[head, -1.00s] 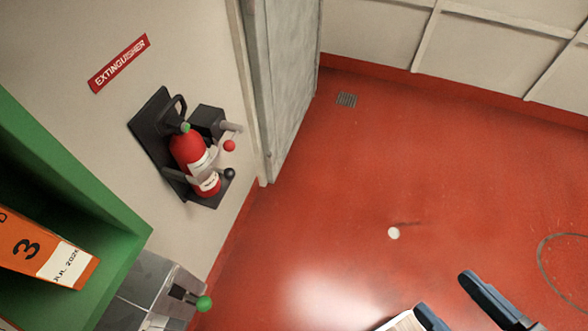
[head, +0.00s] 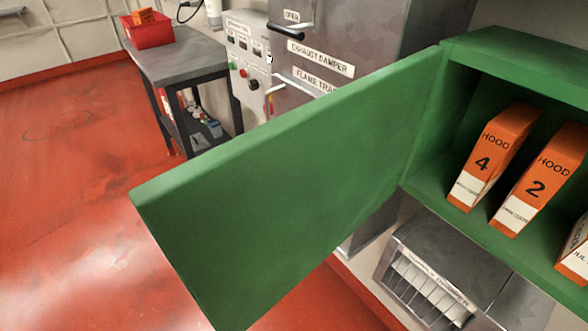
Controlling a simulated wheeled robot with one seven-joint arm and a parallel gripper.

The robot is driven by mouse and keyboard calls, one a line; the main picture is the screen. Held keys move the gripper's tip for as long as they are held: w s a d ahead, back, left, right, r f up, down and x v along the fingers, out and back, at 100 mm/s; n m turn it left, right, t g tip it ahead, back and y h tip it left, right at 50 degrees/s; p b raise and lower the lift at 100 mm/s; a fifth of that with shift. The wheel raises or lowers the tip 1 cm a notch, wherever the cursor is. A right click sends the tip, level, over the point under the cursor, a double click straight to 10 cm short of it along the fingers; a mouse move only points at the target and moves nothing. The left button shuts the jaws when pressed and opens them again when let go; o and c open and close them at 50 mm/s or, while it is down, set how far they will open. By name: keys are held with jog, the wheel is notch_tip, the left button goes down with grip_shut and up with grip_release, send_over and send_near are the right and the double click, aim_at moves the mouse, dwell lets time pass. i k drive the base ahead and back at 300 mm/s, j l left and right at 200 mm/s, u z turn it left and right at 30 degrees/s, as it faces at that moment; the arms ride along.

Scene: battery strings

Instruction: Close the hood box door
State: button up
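The hood box (head: 424,186) is a green open-fronted cabinet on the right side of the head view. Its green door (head: 290,195) stands wide open, hinged at the box's left edge and reaching out across the middle of the view. Another is cut off at the right edge. My gripper is not in view now.
A metal unit (head: 430,285) with a slotted front sits below the box. Behind the door are a grey cabinet labelled EXHAUST DAMPER (head: 320,58), a control panel (head: 250,65) and a dark table (head: 185,58) with a red bin (head: 147,31). Red floor (head: 70,190) is clear at left.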

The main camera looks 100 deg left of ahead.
aim_at(243, 222)
jog(key=k+u, duration=0.1)
jog(key=u, duration=0.35)
jog(key=k+u, duration=0.15)
jog(key=u, duration=0.35)
